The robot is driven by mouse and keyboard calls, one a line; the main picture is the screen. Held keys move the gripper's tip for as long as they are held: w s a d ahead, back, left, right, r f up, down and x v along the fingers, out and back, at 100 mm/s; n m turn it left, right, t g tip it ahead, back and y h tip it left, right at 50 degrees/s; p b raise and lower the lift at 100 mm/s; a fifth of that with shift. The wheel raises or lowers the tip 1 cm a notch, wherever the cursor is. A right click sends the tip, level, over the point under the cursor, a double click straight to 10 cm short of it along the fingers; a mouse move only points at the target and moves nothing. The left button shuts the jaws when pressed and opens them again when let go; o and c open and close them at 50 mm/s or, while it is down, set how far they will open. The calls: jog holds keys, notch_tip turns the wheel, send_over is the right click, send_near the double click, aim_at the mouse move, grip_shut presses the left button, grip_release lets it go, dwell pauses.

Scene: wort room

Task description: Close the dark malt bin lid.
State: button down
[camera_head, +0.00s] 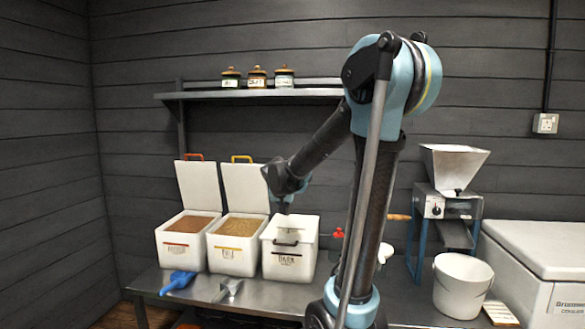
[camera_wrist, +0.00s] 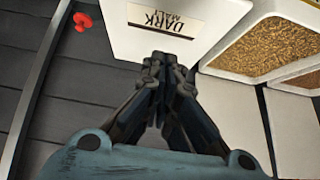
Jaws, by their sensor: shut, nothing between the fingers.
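The dark malt bin (camera_head: 290,267) is the rightmost of three white bins on the bench in the head view, with a dark label on its front. Its white lid (camera_head: 298,228) lies down over the opening, with a dark handle (camera_head: 287,243) at the front edge. I cannot tell if it sits fully flush. My gripper (camera_head: 284,209) is just above the back part of the lid. In the wrist view my gripper (camera_wrist: 157,62) is shut and empty, in front of a white surface with a "DARK MALT" label (camera_wrist: 165,17). Contact cannot be told.
Two bins of pale (camera_head: 237,228) and reddish grain (camera_head: 193,224) stand to the left, lids upright. A blue scoop (camera_head: 178,282) and a metal scoop (camera_head: 227,289) lie in front. A red object (camera_head: 337,233) is to the right. A shelf (camera_head: 260,92) with jars hangs above.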

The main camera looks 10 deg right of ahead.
notch_tip(320, 180, up, 8)
dwell(0.7)
jog(key=s+d+f+n+g+y, duration=0.1)
jog(key=s+d+f+g, duration=0.1)
jog(key=s+f, duration=0.5)
jog(key=s+d+f+n+g, duration=0.1)
jog(key=s+f, duration=0.6)
jog(key=s, duration=1)
jog(key=s+d+f+n+g+y, duration=0.1)
jog(key=s+d+f+g, duration=0.2)
jog(key=s+f, duration=0.4)
jog(key=s, duration=0.5)
jog(key=shift+s+d+f+n+y, duration=0.2)
jog(key=shift+f+n+y, duration=0.1)
jog(key=shift+n, duration=0.1)
